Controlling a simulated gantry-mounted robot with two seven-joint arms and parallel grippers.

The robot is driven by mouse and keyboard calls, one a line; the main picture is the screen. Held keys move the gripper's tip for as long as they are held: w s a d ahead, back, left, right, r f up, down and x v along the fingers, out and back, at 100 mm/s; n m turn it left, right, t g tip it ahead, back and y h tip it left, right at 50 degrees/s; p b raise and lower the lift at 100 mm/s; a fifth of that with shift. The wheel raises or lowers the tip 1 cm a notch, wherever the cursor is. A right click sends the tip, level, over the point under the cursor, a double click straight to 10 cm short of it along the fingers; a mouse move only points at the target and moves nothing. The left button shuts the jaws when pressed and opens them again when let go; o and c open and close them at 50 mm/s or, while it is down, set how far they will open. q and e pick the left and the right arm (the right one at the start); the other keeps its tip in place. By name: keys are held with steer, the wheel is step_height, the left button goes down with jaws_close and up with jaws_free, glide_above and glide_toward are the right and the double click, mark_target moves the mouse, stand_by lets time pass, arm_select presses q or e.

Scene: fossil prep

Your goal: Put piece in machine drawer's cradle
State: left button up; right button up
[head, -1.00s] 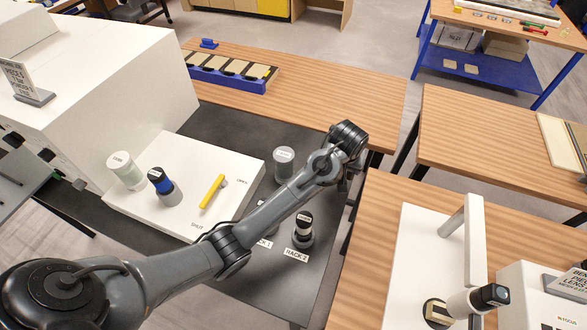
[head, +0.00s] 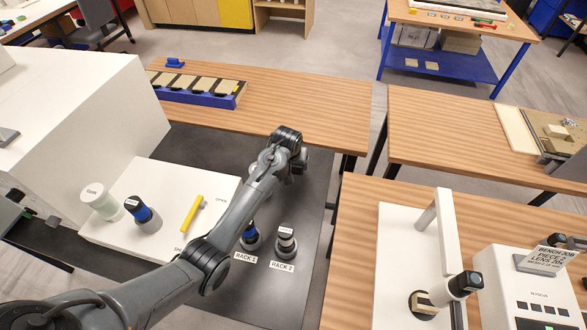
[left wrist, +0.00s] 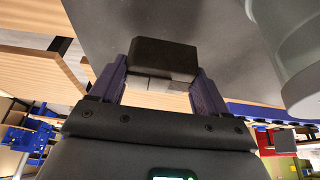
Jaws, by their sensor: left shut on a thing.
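My left gripper (left wrist: 160,80) is shut on a dark block-shaped piece (left wrist: 165,55) with a paler lower face, held between its two fingers in the left wrist view. In the head view my left arm crosses the dark bench mat (head: 275,300), its wrist over the mat's far right part; the fingers and piece are hidden there. The large white machine (head: 85,115) stands at the left. Its drawer and cradle cannot be made out. A yellow lever (head: 192,214) stands on the white panel (head: 160,185) marked OPEN. My right gripper is not in view.
Bottles stand at RACK 1 (head: 250,237) and RACK 2 (head: 286,241). A grey cylinder (left wrist: 295,50) is close by in the wrist view. A blue tray (head: 205,90) lies behind; a microscope (head: 450,290) stands right.

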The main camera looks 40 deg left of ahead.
mark_target(294, 170)
arm_select(q)
steer(key=shift+f+p, duration=0.4)
steer(key=shift+f, duration=1.45)
steer(key=o, duration=1.4)
steer(key=shift+f, duration=0.15)
steer(key=b+v, duration=0.1)
steer(key=v, duration=1)
steer(key=shift+c, duration=0.7)
steer(key=shift+s+r, duration=0.1)
steer(key=shift+r, duration=0.35)
steer(key=shift+c, duration=1)
steer(key=shift+s+d+r, duration=0.1)
steer(key=shift+r, duration=0.1)
